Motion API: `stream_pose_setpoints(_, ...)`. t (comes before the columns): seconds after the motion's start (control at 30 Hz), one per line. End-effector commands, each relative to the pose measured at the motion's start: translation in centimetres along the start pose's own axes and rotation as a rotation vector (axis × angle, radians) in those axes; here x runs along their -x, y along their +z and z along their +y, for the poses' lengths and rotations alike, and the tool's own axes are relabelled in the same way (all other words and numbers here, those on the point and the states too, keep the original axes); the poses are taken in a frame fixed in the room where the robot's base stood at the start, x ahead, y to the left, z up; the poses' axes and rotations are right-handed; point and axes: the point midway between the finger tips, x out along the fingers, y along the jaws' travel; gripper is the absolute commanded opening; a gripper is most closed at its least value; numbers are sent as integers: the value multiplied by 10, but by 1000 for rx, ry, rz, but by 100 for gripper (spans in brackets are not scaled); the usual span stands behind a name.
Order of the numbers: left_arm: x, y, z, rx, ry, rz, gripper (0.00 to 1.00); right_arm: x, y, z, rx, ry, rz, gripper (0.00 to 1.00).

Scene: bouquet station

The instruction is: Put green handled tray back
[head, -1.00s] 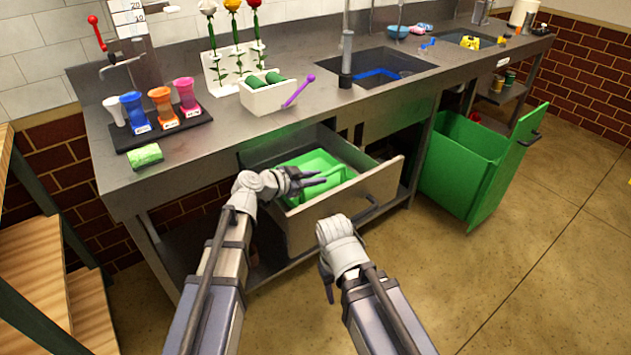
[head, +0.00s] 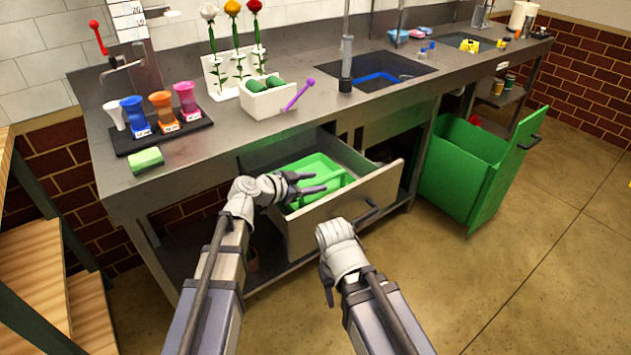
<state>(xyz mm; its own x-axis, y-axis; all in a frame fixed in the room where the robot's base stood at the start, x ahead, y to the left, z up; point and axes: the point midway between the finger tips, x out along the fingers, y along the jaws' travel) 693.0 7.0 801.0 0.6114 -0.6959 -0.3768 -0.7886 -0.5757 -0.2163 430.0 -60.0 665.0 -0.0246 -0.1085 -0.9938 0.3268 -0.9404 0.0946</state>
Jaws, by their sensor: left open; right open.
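The green tray (head: 318,168) lies inside the open drawer (head: 345,208) under the counter. A raised green ridge runs along its middle; part of the tray is hidden behind my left gripper. My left gripper (head: 318,187) is open and empty at the drawer's left front, with its fingers pointing right over the near edge of the tray. I cannot tell if they touch it. My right gripper (head: 327,290) points down in front of the drawer, apart from it, and holds nothing that I see.
A green bin (head: 465,170) stands right of the drawer. The floor at right is clear.

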Motion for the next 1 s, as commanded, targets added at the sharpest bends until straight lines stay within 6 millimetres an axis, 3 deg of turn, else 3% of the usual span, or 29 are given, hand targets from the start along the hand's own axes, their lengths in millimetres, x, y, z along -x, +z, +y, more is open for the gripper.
stream_pose_setpoints(0.3, 68, -4, 1, 2, -2, -1, 51, 28, 2, 3, 0, 0, 0, 50)
stream_pose_setpoints(0.5, 97, -2, 1, 1, -1, 0, 51, 38, 2, 4, 0, 0, 0, 50)
stream_pose_setpoints(0.7, 110, -1, 1, 1, 1, 1, 51, 42, 2, 4, 0, 0, 0, 50)
stream_pose_setpoints(1.0, 111, 0, 1, 0, 1, 1, 51, 42, 2, 4, 0, 0, 0, 50)
